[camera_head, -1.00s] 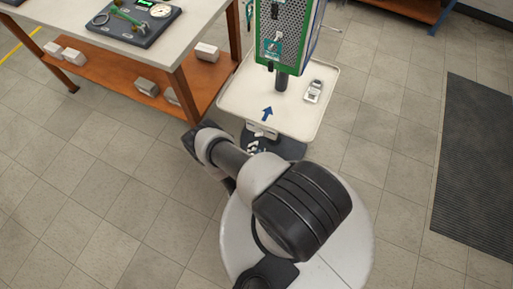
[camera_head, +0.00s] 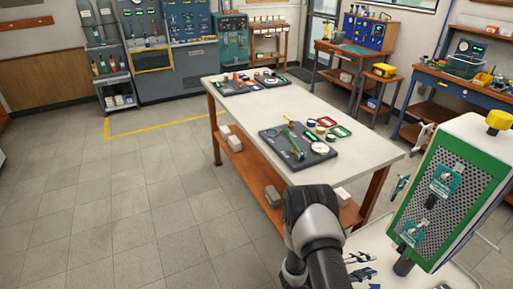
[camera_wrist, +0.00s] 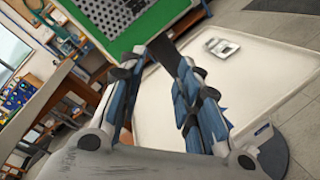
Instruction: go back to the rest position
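My gripper (camera_wrist: 145,65) is open in the wrist view, its two blue and dark fingers apart with nothing between them. In the head view my gripper (camera_head: 360,270) shows partly at the bottom, low in front of the white tray, with my dark arm beside it. The green-framed panel with perforated face (camera_head: 448,195) stands on a post at the right; its lower edge (camera_wrist: 165,25) fills the top of the wrist view. The white tray (camera_wrist: 265,70) lies beyond and below my fingers, with a small pale device (camera_wrist: 222,47) on it.
A white-topped workbench (camera_head: 290,110) with an orange lower shelf stands close ahead, holding a dark gauge board (camera_head: 298,148) and small parts. Blue benches line the back and right. The tiled floor (camera_head: 120,220) at left is clear.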

